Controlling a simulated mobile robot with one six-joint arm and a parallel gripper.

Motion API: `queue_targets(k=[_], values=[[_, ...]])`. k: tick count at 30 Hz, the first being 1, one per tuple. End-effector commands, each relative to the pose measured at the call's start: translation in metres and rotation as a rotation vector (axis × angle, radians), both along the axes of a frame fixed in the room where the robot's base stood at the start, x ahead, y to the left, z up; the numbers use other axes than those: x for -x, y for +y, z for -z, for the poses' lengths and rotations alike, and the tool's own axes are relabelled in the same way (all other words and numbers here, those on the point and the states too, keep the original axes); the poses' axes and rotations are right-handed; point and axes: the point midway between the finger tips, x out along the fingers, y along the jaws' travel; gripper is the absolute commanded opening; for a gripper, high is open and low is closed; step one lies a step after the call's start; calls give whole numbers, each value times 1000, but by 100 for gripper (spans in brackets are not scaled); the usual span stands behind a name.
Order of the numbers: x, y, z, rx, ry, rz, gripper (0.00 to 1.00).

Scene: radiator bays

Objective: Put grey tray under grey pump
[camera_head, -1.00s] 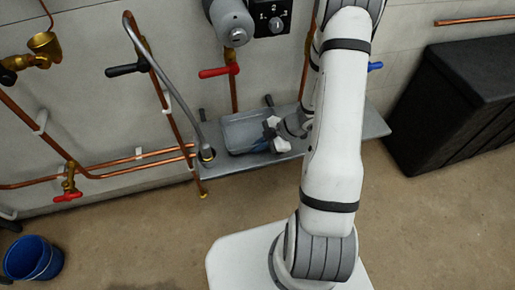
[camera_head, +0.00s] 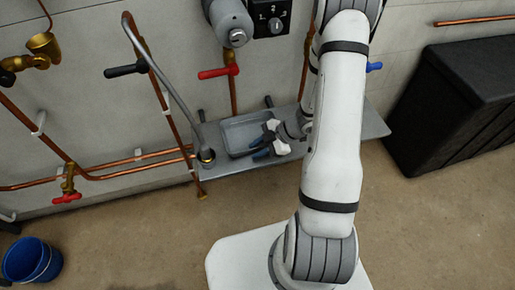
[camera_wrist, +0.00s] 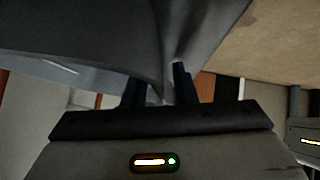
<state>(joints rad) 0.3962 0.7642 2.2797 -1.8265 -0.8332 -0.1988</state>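The grey tray (camera_head: 229,138) sits on the grey shelf (camera_head: 345,128) against the wall and looks level. A grey cylindrical body (camera_head: 230,22), which looks like the grey pump, is on the wall above it. My gripper (camera_head: 262,146) is at the tray's right front side, with its dark blue fingers apart. In the wrist view the grey tray (camera_wrist: 90,30) fills the top, and a part of its wall comes down between my fingers (camera_wrist: 160,90). I see no firm grip on it. My arm hides part of the shelf.
A grey hose (camera_head: 172,85) runs down to a brass fitting at the shelf's left end. A red-handled valve (camera_head: 219,72) is on a copper pipe behind the tray. A black box (camera_head: 450,110) stands at right, and a blue bucket (camera_head: 32,260) at lower left.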

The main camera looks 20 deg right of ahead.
Motion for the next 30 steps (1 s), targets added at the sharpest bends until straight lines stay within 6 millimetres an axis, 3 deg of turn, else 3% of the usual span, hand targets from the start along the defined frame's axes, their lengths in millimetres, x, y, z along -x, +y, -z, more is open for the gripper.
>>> queue_targets(k=[12, 22, 26, 30], values=[[12, -57, -58, 1, -3, 5, 25], [17, -84, -83, 10, -6, 9, 25], [-8, -90, -97, 98, -55, 101, 25], [-57, -106, -136, 285, -152, 356, 25]])
